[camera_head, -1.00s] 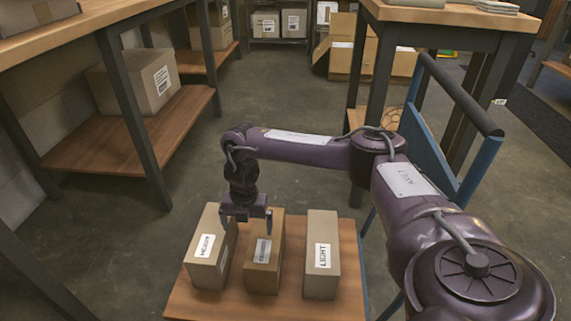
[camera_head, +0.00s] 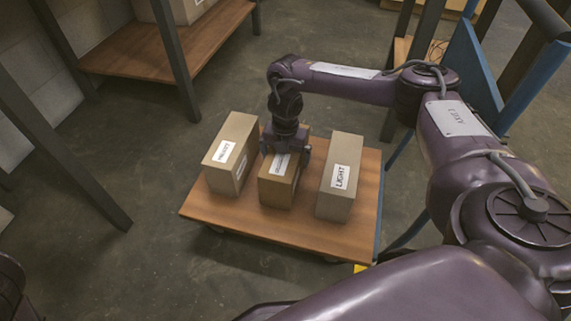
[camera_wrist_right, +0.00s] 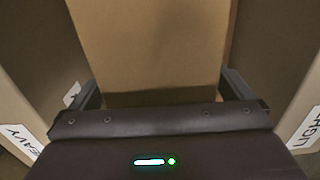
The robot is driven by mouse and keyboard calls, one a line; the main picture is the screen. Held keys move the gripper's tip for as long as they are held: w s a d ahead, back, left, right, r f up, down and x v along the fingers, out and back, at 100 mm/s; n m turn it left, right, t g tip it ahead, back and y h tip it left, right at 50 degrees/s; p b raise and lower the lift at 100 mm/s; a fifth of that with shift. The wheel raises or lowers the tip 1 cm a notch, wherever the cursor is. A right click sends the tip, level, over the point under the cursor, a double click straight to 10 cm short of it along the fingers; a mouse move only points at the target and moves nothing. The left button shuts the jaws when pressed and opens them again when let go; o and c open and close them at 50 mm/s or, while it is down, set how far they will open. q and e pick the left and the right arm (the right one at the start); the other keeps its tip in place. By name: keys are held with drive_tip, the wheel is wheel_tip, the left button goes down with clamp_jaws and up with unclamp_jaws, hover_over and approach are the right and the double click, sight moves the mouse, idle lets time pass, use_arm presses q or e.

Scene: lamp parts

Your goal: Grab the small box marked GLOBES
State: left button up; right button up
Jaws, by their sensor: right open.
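A small brown box (camera_head: 279,185) stands upright between two others on a wooden cart deck (camera_head: 290,229). Its white label is too small to read surely. My right gripper (camera_head: 286,146) is over this middle box, pointing down. In the right wrist view the box (camera_wrist_right: 152,45) fills the space between the open fingers (camera_wrist_right: 162,88), one at each side. I cannot tell whether the fingers touch it. My left gripper is out of view.
A box marked HEAVY (camera_head: 232,153) stands close on the left of the middle box, and one marked LIGHT (camera_head: 340,178) close on its right. A wooden shelf (camera_head: 140,58) is at the upper left. A blue frame (camera_head: 483,81) rises at the right.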

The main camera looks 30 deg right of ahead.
drive_tip(key=shift+f, duration=0.25)
drive_tip(key=shift+c, duration=0.3)
drive_tip(key=c, duration=1.4)
drive_tip(key=shift+c, duration=0.3)
drive_tip(key=shift+r, duration=0.2)
